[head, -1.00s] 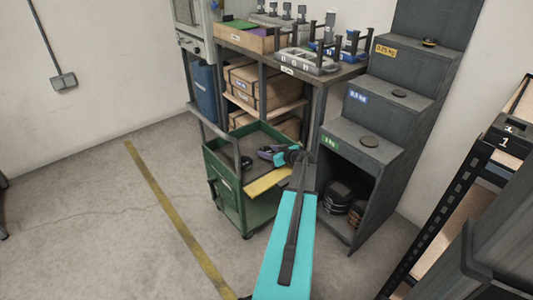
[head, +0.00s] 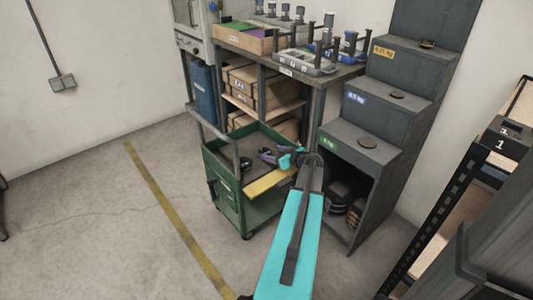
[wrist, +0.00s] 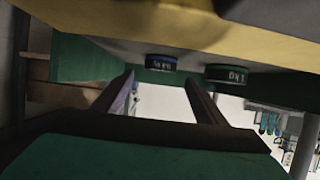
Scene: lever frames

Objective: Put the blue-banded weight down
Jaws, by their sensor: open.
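The blue-banded weight (wrist: 161,62) is a short dark disc in the wrist view, standing on the green cart's tray, which looks upside down there. My gripper (wrist: 159,78) is open, its two fingers apart. The weight shows beyond and between the fingertips; I see no finger pressed on it. A green-banded weight marked 1 KG (wrist: 227,73) stands beside it, to its right in that view. In the head view my gripper (head: 268,156) is low over the cart (head: 225,190). A dark round weight (head: 246,163) shows left of it; its band colour cannot be told.
A yellow strip (head: 270,182) edges the cart's near side. A stepped grey stand (head: 345,142) with labelled steps and discs is at right, close to my arm. A bench (head: 330,78) with boxes stands behind. Open floor lies to the left.

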